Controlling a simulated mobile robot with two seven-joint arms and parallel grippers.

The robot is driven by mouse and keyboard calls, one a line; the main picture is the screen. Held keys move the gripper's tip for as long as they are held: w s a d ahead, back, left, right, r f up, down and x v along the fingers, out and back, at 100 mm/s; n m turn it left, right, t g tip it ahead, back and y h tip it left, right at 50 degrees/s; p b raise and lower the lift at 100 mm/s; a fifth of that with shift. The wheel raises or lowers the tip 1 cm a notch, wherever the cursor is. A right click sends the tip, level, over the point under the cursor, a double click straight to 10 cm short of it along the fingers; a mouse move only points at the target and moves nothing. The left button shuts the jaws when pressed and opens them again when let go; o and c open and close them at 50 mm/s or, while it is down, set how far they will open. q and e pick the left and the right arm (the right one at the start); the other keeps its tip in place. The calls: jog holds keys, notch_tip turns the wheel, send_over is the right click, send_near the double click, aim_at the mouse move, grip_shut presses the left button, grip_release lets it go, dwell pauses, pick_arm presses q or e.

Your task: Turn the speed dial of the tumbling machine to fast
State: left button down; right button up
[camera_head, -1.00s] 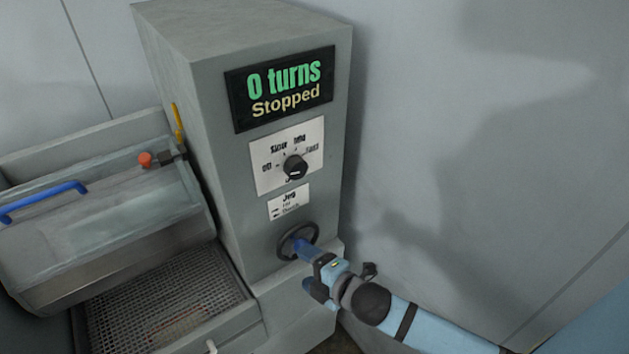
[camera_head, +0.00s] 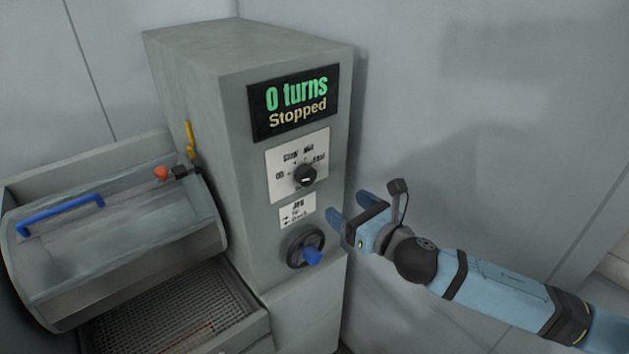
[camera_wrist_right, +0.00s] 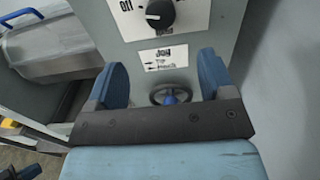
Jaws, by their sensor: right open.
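The tumbling machine (camera_head: 205,120) is a grey cabinet with a display (camera_head: 293,103) reading "0 turns" and "Stopped". Its black speed dial (camera_head: 305,175) sits on a white plate marked Off, Slow, a middle setting and Fast; which mark it points at is too small to tell. The dial also shows at the top of the right wrist view (camera_wrist_right: 160,14). My right gripper (camera_head: 350,207) is open and empty, right of the panel, lower than the dial and apart from it. In the wrist view, its blue fingers (camera_wrist_right: 163,82) stand wide apart.
Below the dial are a Jog label (camera_head: 297,210) and a black handwheel (camera_head: 305,247) with a blue knob. At left are a drum (camera_head: 120,250) with a blue handle (camera_head: 60,213), a yellow lever (camera_head: 190,138) and a mesh tray (camera_head: 165,315). A bare wall stands at right.

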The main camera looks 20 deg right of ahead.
aim_at(310, 179)
jog(key=b+x, duration=0.1)
jog(key=x, duration=1.2)
jog(key=shift+f, duration=0.1)
jog(key=c, duration=0.9)
